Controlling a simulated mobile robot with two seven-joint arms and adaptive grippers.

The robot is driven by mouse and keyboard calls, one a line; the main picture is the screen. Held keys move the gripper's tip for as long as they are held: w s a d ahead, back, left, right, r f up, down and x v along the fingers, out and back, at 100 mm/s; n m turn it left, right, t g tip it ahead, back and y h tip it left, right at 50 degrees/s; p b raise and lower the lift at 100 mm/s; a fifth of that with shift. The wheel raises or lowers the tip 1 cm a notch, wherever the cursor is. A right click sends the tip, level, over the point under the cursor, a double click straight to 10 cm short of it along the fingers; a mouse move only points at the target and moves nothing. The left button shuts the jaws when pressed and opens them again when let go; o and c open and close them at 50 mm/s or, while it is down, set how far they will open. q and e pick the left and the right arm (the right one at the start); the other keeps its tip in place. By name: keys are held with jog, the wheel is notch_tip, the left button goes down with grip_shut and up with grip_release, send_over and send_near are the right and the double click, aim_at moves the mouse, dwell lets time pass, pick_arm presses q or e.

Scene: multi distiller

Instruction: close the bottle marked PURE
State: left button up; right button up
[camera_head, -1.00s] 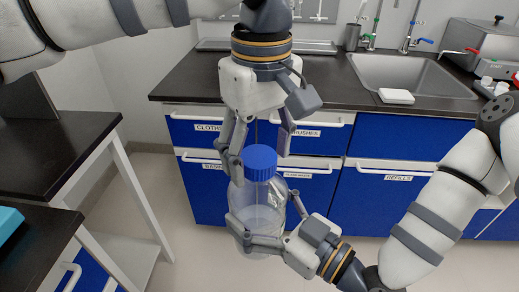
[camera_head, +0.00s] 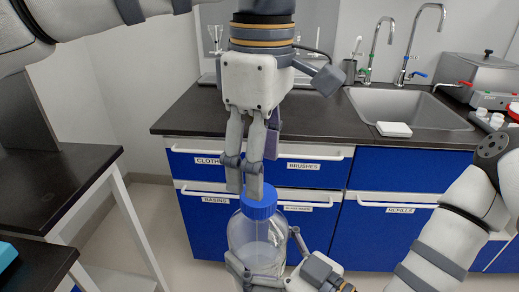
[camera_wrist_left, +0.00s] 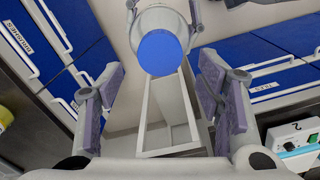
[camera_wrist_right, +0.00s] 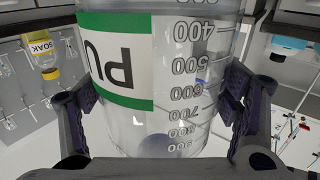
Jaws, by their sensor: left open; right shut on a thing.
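The clear bottle (camera_head: 256,245) stands upright in mid-air with a blue cap (camera_head: 258,203) on its top. In the right wrist view the bottle (camera_wrist_right: 190,120) shows a green-edged label with upside-down letters "PU" and a volume scale. My right gripper (camera_head: 268,278) is shut on the bottle's body from the side. My left gripper (camera_head: 245,190) points down above the cap, open. In the left wrist view the cap (camera_wrist_left: 159,53) lies beyond and between its parted fingers, not gripped. How tightly the cap sits cannot be told.
A dark counter (camera_head: 330,117) with blue labelled drawers stands behind, with a sink (camera_head: 410,105) and taps at the right. A dark table (camera_head: 60,185) stands at the left. A bottle marked SOAK (camera_wrist_right: 45,62) shows in the right wrist view. Floor shows between table and drawers.

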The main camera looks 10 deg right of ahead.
pick_arm(q)
jog(key=n, duration=0.2)
jog(key=r+n, duration=0.1)
jog(key=n, duration=0.4)
jog(key=shift+r, duration=0.25)
jog(key=n, duration=0.3)
jog(key=r+n, duration=0.1)
jog(key=n, duration=0.2)
send_over(258, 243)
jog(key=w, duration=0.4)
jog(key=f, duration=0.8)
jog(key=shift+s+d, duration=0.15)
jog(key=shift+d, duration=0.15)
